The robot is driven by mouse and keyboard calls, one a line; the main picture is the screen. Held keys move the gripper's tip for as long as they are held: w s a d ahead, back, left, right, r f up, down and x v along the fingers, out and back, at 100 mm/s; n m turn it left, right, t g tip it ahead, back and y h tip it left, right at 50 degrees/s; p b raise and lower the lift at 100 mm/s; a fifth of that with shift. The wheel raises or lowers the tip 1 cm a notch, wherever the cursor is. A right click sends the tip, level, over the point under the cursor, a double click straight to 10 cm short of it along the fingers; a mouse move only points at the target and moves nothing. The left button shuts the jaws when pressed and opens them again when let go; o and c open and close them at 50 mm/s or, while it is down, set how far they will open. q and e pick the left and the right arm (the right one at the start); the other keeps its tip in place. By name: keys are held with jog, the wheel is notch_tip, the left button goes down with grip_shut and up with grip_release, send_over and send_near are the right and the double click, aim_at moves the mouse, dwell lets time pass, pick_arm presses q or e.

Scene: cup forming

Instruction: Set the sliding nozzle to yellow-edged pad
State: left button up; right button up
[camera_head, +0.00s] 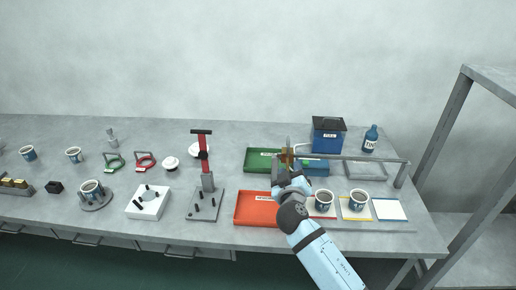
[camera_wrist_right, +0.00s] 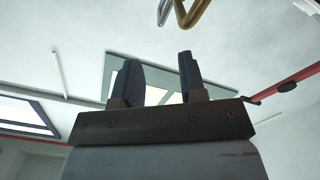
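The sliding nozzle (camera_head: 287,157) is a brass-coloured piece at the left end of a grey rail (camera_head: 350,158). The yellow-edged pad (camera_head: 346,213) lies below the rail, to the nozzle's right, with a cup (camera_head: 357,201) standing on it. My right gripper (camera_head: 287,173) is close to the nozzle and partly hidden by its own wrist. In the right wrist view its two dark fingers (camera_wrist_right: 160,82) are apart with nothing held between them. A brass bent bar (camera_wrist_right: 192,14) shows just beyond the fingertips. My left gripper is not in view.
A red-edged pad with a cup (camera_head: 323,203) is left of the yellow one; an empty blue-edged pad (camera_head: 390,208) is right. An orange tray (camera_head: 254,210), green tray (camera_head: 258,160), blue box (camera_head: 328,138) and bottle (camera_head: 370,138) stand nearby. The rail's post (camera_head: 402,174) is at right.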

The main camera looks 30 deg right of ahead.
jog(key=p, duration=0.2)
send_near(288, 135)
jog(key=x, duration=0.7)
jog(key=shift+d+f, duration=0.1)
jog(key=shift+f, duration=0.25)
grip_shut()
